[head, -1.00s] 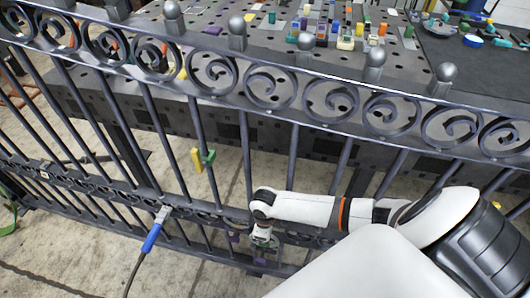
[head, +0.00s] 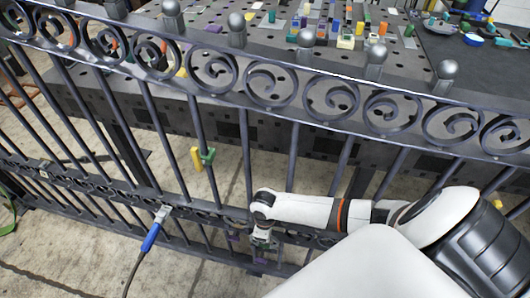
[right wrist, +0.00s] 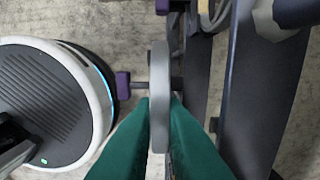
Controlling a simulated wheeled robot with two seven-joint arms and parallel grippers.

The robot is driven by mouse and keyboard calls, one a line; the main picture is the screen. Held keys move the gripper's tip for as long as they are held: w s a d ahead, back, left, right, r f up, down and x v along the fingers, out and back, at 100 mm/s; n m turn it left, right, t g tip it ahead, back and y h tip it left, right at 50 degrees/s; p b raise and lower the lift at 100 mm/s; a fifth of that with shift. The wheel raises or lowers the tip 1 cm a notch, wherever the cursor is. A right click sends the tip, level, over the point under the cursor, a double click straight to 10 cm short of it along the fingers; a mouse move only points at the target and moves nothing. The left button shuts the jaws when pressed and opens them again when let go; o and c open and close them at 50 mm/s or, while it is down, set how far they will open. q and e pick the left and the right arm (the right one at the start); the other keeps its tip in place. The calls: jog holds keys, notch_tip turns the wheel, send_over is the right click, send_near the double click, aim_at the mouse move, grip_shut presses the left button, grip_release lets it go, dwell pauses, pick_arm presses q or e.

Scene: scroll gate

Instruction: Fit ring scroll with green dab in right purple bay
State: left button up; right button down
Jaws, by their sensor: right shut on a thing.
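My right gripper (head: 261,242) is at the lower scroll band of the dark gate (head: 290,166). In the right wrist view its teal fingers (right wrist: 160,135) are closed on a grey ring scroll (right wrist: 160,75), seen nearly edge-on and standing upright between them. A green dab on it cannot be made out. One purple block (right wrist: 123,85) shows just left of the scroll and another purple block (right wrist: 163,6) at the top edge. In the head view a purple piece (head: 233,237) shows left of the gripper; the held scroll is mostly hidden there. My left gripper is out of view.
A blue-handled tool with a cable (head: 152,236) is at the lower rail on the left. A perforated table (head: 270,52) with many small parts stands behind the gate.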

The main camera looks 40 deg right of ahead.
jog(key=shift+f, duration=0.5)
dwell(0.3)
jog(key=c, duration=1.4)
grip_release()
notch_tip(320, 180, up, 12)
jog(key=p, duration=0.2)
